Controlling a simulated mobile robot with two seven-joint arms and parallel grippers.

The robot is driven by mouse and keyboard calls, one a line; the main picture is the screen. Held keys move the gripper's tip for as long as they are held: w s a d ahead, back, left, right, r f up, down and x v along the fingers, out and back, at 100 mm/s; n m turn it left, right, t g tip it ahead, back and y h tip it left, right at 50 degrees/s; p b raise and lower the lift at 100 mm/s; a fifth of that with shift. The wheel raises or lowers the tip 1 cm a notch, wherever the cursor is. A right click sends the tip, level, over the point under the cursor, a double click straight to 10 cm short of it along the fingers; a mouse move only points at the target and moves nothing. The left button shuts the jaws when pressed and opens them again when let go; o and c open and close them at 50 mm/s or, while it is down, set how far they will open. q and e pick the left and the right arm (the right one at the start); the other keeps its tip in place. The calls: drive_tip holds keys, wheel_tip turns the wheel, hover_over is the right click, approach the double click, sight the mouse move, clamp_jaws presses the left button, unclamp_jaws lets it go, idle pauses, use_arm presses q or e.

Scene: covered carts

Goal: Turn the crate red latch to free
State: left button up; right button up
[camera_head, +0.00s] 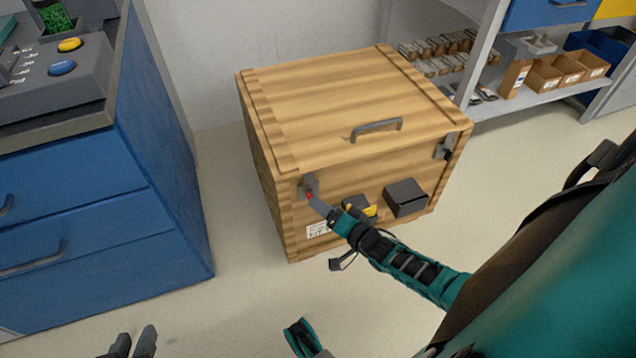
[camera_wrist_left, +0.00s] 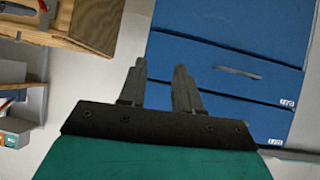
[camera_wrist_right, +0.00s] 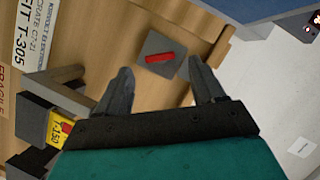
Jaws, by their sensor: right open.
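The wooden crate (camera_head: 360,95) stands on the floor with its lid closed. Its red latch (camera_head: 310,196) is on a grey plate at the front's upper left corner. In the right wrist view the red latch (camera_wrist_right: 160,57) is a short bar lying nearly crosswise, slightly tilted, on its plate (camera_wrist_right: 155,43). My right gripper (camera_head: 319,205) is open in front of it. My left gripper (camera_head: 133,344) is open and empty, low at the left, away from the crate.
A second, black latch (camera_head: 446,148) is at the crate's right. A grey handle (camera_head: 377,128) and a dark box (camera_head: 405,197) are on it. A blue drawer cabinet (camera_head: 90,210) stands left, a shelf (camera_head: 540,102) right. The floor between is clear.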

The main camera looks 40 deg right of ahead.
use_arm(q)
drive_tip(key=shift+w+d+f+b, duration=0.1)
drive_tip(key=shift+w+d+b, duration=0.2)
drive_tip(key=shift+b, duration=0.2)
use_arm(e)
drive_tip(key=shift+x, duration=1.8)
drive_tip(key=c, duration=1.1)
use_arm(q)
drive_tip(key=shift+s, duration=0.1)
use_arm(e)
drive_tip(key=shift+o, duration=0.2)
